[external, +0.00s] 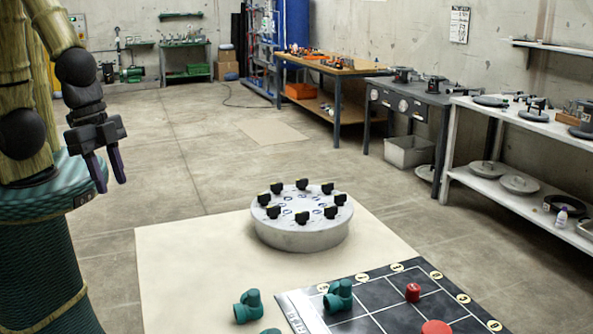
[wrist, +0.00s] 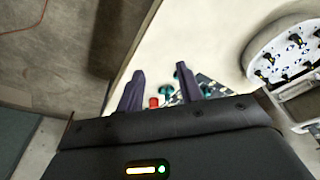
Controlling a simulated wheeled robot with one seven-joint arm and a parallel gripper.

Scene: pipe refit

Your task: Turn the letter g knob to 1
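A round grey drum (external: 300,238) stands on the cream surface, with several black knobs (external: 301,184) in a ring on its top. Small blue and white marks lie inside the ring, but the letters and numbers are too small to read, so I cannot tell which knob is g or where it points. The drum (wrist: 255,72) also shows at the right edge of the wrist view, partly cut off. My gripper (external: 110,185) hangs at the upper left, well apart from the drum. Its two purple fingers are spread with nothing between them; they also show in the wrist view (wrist: 159,75).
A dark gridded board (external: 372,312) lies at the front of the cream surface (external: 185,265), with red pieces (external: 413,292) and a green pipe fitting (external: 340,296) on it. Another green fitting (external: 247,306) lies left of it. Workbenches (external: 340,68) line the back and right.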

